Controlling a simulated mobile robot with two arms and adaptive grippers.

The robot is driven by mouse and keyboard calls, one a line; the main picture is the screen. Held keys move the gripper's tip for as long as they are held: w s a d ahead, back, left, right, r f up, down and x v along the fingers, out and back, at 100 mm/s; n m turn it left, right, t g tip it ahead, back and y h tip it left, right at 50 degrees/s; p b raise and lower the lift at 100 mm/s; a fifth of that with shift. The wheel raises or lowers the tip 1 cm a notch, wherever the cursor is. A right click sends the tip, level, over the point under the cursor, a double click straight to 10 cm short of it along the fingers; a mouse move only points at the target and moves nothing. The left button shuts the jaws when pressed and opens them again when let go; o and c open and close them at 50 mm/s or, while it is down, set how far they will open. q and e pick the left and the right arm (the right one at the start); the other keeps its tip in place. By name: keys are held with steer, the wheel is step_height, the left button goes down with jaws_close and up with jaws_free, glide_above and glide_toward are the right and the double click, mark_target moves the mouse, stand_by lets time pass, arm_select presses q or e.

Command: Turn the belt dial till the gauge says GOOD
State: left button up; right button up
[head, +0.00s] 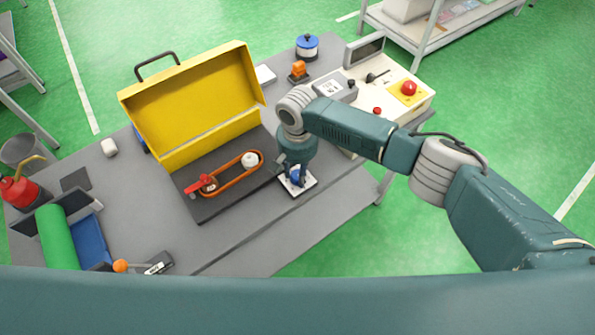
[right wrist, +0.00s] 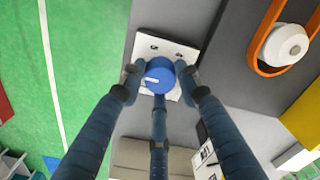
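The belt dial (right wrist: 160,76) is a round blue knob with a white mark, on a white square plate (right wrist: 172,48) in the right wrist view. In the head view the plate (head: 308,182) lies at the bench's front edge, with the dial mostly hidden. My right gripper (right wrist: 160,78) points down over it, its fingers closed in around the dial's sides and appearing to touch it. An orange belt (head: 236,180) runs around a white roller (head: 250,160) on a dark board. A grey box with a white face (head: 330,88) may be the gauge; its reading is too small to tell. My left gripper is out of view.
An open yellow case (head: 205,100) stands behind the belt. A cream console (head: 412,104) with a red button (head: 408,88) is to the right, near my right arm. A green roll (head: 57,238) and blue tray (head: 90,238) are at the left. The bench front (head: 245,235) is clear.

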steer(key=shift+c, duration=0.9)
steer(key=shift+n, duration=0.3)
